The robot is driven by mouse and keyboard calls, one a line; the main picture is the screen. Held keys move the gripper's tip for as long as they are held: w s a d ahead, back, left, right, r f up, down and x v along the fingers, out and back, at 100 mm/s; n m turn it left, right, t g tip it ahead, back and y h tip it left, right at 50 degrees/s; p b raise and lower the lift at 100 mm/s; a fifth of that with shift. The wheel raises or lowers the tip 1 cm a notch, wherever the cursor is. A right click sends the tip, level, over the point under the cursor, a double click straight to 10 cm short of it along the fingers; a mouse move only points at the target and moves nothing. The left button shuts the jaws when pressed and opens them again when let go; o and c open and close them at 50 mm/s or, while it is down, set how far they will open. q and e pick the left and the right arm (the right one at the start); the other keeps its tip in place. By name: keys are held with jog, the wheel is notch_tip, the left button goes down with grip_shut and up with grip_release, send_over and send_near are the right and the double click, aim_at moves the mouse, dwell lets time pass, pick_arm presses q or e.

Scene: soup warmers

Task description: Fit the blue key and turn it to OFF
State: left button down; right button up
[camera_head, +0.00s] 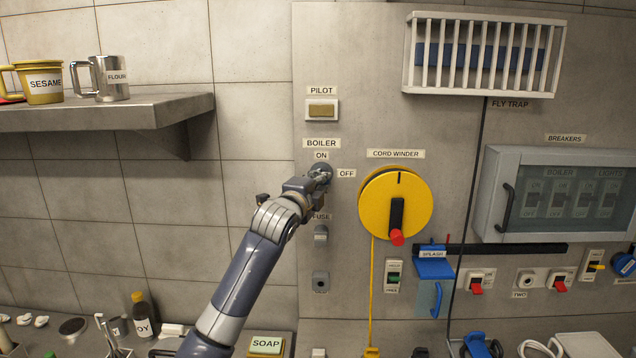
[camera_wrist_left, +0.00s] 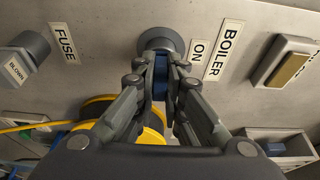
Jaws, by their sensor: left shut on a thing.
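The round grey boiler lock (camera_head: 321,169) is on the wall panel, below the BOILER and ON labels and left of the OFF label (camera_head: 346,173). It also shows at the top of the left wrist view (camera_wrist_left: 160,39). My left gripper (camera_head: 318,180) is at the lock. In the wrist view my left gripper (camera_wrist_left: 162,72) is shut on the blue key (camera_wrist_left: 160,87), a blue strip between the fingers. The key's front end is at the lock's face; how deep it sits, I cannot tell. My right gripper is not in view.
The yellow cord winder (camera_head: 375,205) with its red-ended handle is close to the right of the lock. The fuse knob (camera_head: 321,233) is below, and the PILOT switch (camera_head: 321,110) is above. A metal shelf (camera_head: 130,112) juts out at the left.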

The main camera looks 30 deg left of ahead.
pick_arm(q)
jog(key=shift+w+a, duration=0.1)
jog(key=c, duration=1.6)
grip_release()
jog(key=v, duration=1.2)
